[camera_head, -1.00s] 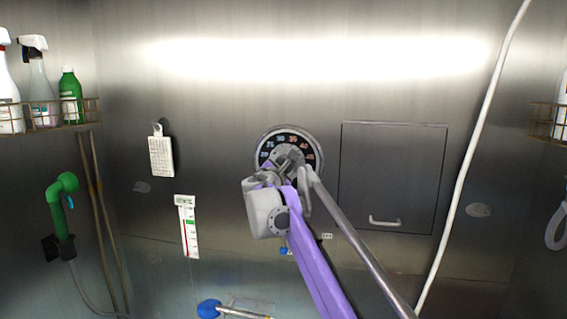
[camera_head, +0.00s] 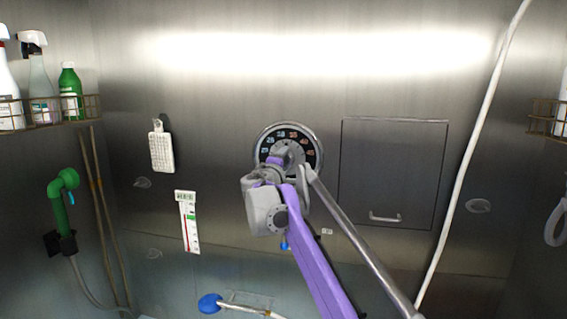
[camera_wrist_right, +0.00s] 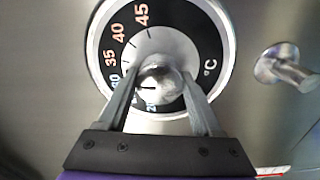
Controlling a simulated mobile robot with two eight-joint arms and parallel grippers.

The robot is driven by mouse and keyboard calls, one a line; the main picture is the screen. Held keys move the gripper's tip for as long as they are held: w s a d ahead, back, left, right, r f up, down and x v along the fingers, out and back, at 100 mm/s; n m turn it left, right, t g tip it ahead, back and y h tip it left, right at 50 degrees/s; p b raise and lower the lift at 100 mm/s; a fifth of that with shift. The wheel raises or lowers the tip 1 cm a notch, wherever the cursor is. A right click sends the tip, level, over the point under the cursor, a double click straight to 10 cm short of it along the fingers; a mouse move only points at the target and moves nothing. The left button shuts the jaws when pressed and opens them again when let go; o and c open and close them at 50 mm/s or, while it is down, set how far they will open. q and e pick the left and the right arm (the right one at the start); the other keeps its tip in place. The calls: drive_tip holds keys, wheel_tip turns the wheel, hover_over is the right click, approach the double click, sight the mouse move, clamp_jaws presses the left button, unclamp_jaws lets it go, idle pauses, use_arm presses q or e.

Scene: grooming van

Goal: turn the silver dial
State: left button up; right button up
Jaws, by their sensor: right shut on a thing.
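The silver dial (camera_wrist_right: 152,46) sits on the steel wall inside a black ring with numbers and a °C mark. In the head view the numbered dial face (camera_head: 306,139) shows above my right arm, which hides its centre and lower part. In the right wrist view my right gripper (camera_wrist_right: 160,88) has one finger on each side of the dial's round middle knob and is shut on it. The head view shows the gripper's wrist just in front of the dial. My left gripper is not in view.
A square hatch with a handle (camera_head: 384,218) is right of the dial. A white hose (camera_head: 470,150) hangs further right. A thermometer card (camera_head: 188,222) and a green sprayer (camera_head: 62,205) are on the left. A wire shelf (camera_head: 88,108) holds bottles.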

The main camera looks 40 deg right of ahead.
drive_tip(key=shift+m, duration=1.5)
drive_tip(key=o, duration=1.4)
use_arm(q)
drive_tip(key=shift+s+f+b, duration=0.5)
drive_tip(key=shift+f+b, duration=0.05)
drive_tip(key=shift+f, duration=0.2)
use_arm(e)
drive_tip(key=v, duration=1)
drive_tip(key=shift+s+a, duration=0.25)
drive_tip(key=shift+a, duration=0.05)
